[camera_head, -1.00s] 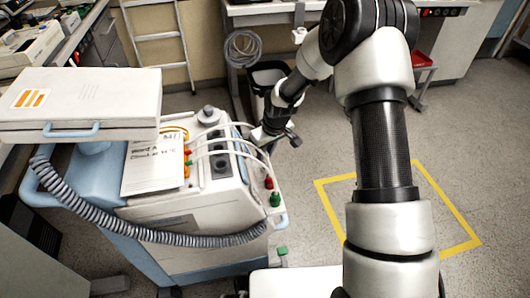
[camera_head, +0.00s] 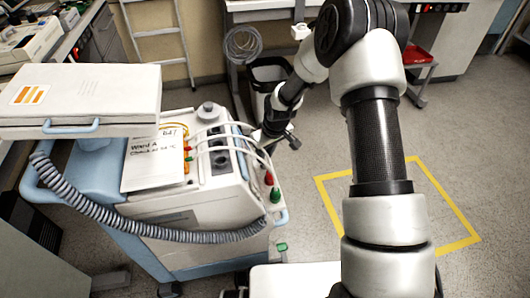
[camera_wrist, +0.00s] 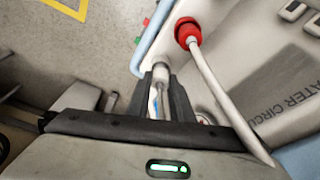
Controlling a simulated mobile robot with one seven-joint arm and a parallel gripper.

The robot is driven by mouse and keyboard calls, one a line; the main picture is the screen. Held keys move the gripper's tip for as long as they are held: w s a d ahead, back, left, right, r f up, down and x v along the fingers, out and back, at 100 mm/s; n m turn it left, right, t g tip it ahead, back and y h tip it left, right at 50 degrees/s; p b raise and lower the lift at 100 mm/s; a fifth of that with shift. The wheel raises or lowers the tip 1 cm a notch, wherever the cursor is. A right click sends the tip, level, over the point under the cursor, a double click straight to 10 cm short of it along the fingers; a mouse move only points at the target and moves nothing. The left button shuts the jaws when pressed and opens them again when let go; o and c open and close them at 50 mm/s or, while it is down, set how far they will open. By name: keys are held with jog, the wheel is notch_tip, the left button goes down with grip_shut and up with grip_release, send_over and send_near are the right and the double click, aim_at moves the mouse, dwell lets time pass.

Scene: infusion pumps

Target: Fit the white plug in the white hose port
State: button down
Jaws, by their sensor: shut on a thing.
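In the wrist view, my gripper (camera_wrist: 160,105) is shut on the white plug (camera_wrist: 160,72), a pale cylinder whose end shows between the dark fingers. The plug is close to the side of the pump machine's pale housing. I cannot tell whether it touches anything there. The white hose port cannot be made out; it may be hidden by the plug and fingers. In the head view, my gripper (camera_head: 277,138) is beside the right side of the machine (camera_head: 190,225), and the plug cannot be made out.
A red connector (camera_wrist: 187,32) with a white hose (camera_wrist: 220,90) is right of the fingers. Red (camera_head: 268,178) and green (camera_head: 275,194) connectors sit on the machine's right side. A grey corrugated hose (camera_head: 150,233) loops along its front. The yellow-taped floor (camera_head: 330,205) is clear.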

jog(key=shift+f, duration=0.5)
jog(key=c, duration=1.6)
grip_release()
jog(key=shift+o, duration=0.6)
jog(key=shift+s+a+f, duration=0.1)
jog(key=shift+s+f, duration=0.05)
jog(key=shift+f, duration=0.05)
jog(key=shift+r, duration=0.2)
